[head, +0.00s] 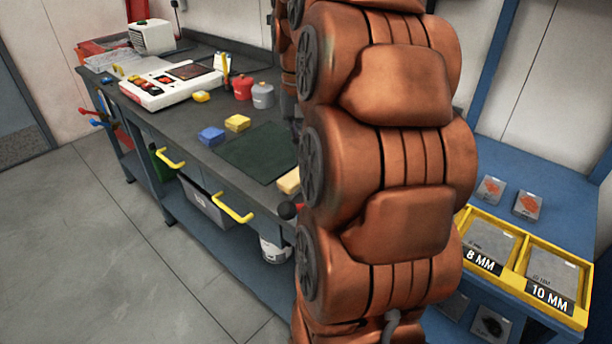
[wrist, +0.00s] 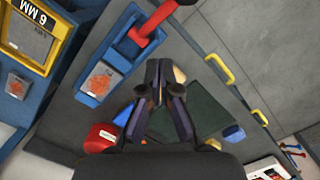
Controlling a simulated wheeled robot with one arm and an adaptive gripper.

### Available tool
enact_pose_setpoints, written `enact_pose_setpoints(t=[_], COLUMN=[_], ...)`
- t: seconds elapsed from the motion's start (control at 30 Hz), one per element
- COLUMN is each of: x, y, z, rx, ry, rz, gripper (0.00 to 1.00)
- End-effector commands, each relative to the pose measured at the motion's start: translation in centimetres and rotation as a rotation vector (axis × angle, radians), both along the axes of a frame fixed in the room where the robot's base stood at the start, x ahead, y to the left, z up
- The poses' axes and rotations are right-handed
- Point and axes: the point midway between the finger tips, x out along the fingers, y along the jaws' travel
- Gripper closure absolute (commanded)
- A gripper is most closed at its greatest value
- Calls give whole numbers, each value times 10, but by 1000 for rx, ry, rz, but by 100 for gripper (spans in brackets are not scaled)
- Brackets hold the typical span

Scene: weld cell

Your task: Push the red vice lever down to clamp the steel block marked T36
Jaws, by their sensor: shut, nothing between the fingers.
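In the wrist view, the red vice lever (wrist: 152,22) runs from the blue vice (wrist: 125,50) toward the top edge. A grey steel block with an orange mark (wrist: 99,82) sits in the vice; its lettering is too small to read. My gripper (wrist: 165,68) is shut and empty, below and right of the lever in the picture, apart from it.
A dark green mat (head: 255,150), yellow and blue blocks (head: 211,136), and red and grey canisters (head: 262,95) are on the workbench. Yellow drawer handles (head: 233,208) stick out in front. Yellow-framed trays (head: 488,243) are at right. Floor at left is clear.

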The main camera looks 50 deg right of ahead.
Motion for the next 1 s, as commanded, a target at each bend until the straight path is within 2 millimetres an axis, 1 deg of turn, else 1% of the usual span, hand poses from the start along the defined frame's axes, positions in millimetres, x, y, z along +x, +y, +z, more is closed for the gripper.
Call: enact_pose_setpoints(t=[0.1, 0.2, 0.4, 1.0], x=[2, 2, 3, 2], y=[1, 2, 4, 4], z=[15, 25, 35, 38], rx=[-6, -6, -7, -7], ry=[-4, -3, -1, -1], rz=[1, 1, 1, 1], gripper=[100, 100, 100, 100])
